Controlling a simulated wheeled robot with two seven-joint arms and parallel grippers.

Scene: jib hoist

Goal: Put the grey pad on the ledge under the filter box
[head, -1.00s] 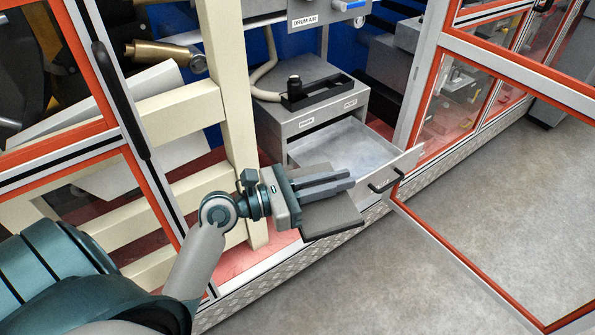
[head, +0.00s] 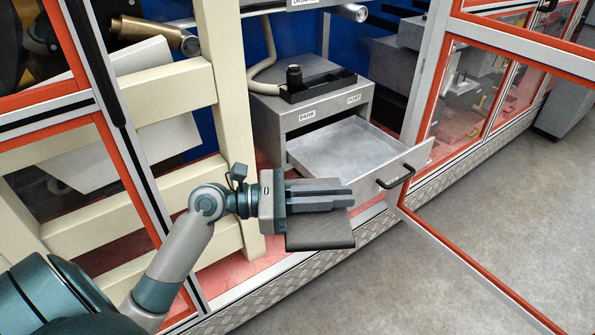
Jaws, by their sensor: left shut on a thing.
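My left gripper (head: 345,195) is in the middle of the head view. Its two dark fingers point right and are shut on the grey pad (head: 322,232). The pad is a flat, dark grey square plate that shows below the fingers; its upper part is hidden behind them. Pad and gripper are in front of the open drawer of a grey cabinet (head: 275,135). I cannot tell for sure which unit is the filter box, and no ledge under it shows clearly. My right gripper is not in view.
The cabinet's open drawer (head: 408,160) looks empty and has a black handle. A black holder (head: 315,85) stands on the cabinet. A cream frame post (head: 225,120) is close left of the gripper. An orange-edged door (head: 470,255) stands open at the right; grey floor is clear.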

